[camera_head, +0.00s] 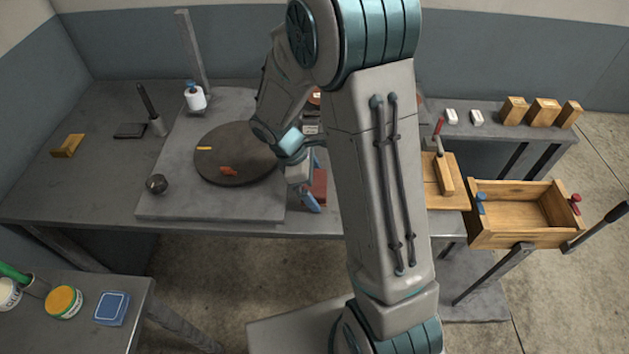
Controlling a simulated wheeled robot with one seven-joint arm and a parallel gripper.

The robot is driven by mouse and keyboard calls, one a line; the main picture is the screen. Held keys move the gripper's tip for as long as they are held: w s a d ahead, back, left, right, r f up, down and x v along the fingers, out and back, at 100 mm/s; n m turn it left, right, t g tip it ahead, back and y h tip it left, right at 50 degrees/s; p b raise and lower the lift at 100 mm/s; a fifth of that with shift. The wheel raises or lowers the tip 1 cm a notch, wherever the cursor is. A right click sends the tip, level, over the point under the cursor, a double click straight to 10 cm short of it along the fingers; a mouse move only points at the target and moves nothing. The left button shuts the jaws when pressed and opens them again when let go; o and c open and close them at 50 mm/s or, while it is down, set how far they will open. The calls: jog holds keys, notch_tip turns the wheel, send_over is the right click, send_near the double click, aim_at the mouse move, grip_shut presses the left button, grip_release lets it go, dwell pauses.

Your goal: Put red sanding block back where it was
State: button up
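A dark red block (320,185), which may be the red sanding block, shows beside my gripper at the front edge of the grey bench, right of the round dark disc (215,178). My arm hides part of its surroundings. My gripper (311,203) points down there, its blue fingertips just left of and below the block. I cannot tell whether the fingers touch the block or hold it, nor how far apart they are. A small irregular red-orange piece (228,171) and a small yellow piece (204,148) lie on the disc.
An open wooden box (520,239) with blue and red clamps stands at the right, next to a wooden board (436,200). Several wooden blocks (543,112) stand on the back-right shelf.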

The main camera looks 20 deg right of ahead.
jog(key=v, duration=1.2)
jog(key=s+d+r+m+t+y, duration=0.2)
jog(key=s+r+m, duration=0.1)
jog(key=s+m, duration=0.4)
jog(key=s+d+r+m+t+y, duration=0.2)
jog(key=s+d+r+m, duration=0.1)
jog(key=s+m, duration=0.4)
jog(key=shift+s+r, duration=0.4)
jog(key=shift+s, duration=0.45)
jog(key=shift+d+m, duration=0.1)
jog(key=shift+m, duration=0.2)
